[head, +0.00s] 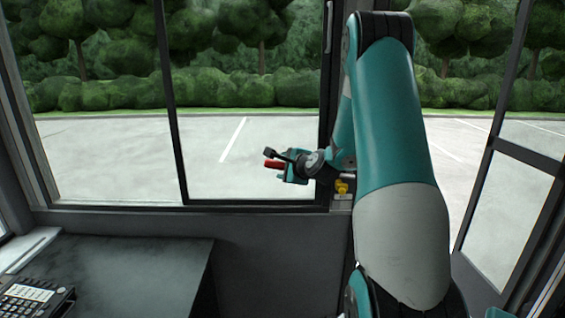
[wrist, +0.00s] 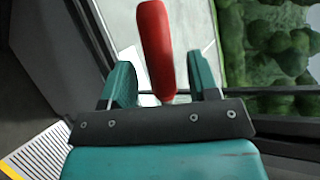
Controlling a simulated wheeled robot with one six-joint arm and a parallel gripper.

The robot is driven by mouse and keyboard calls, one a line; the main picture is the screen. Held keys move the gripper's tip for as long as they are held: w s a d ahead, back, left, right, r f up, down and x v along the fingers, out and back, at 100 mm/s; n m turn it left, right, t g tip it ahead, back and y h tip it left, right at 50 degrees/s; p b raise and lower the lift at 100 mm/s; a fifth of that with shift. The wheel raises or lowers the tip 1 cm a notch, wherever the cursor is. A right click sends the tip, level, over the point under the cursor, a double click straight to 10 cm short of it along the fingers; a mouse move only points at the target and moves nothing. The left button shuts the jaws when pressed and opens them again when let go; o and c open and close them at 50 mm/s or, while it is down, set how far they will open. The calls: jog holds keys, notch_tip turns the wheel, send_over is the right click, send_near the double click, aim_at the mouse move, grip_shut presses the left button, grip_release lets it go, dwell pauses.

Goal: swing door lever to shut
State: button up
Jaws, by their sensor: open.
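The red lever handle (wrist: 155,48) stands up between the two teal fingers of my gripper (wrist: 160,66) in the wrist view. The fingers are open, with a visible gap to the handle on each side. In the head view the red handle (head: 272,164) shows at the left of my gripper (head: 288,178), by the window frame. The lever's base and pivot are hidden behind my gripper and arm. A glass door panel (head: 497,205) at the right stands at an angle to the front window.
A dark desk or console (head: 125,270) fills the lower left, with a keypad device (head: 35,298) at its edge. A small yellow part (head: 342,187) sits by the post beside my arm. A yellow-edged ribbed strip (wrist: 40,150) shows at lower left in the wrist view.

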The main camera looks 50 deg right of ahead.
jog(key=shift+x, duration=1.05)
grip_shut()
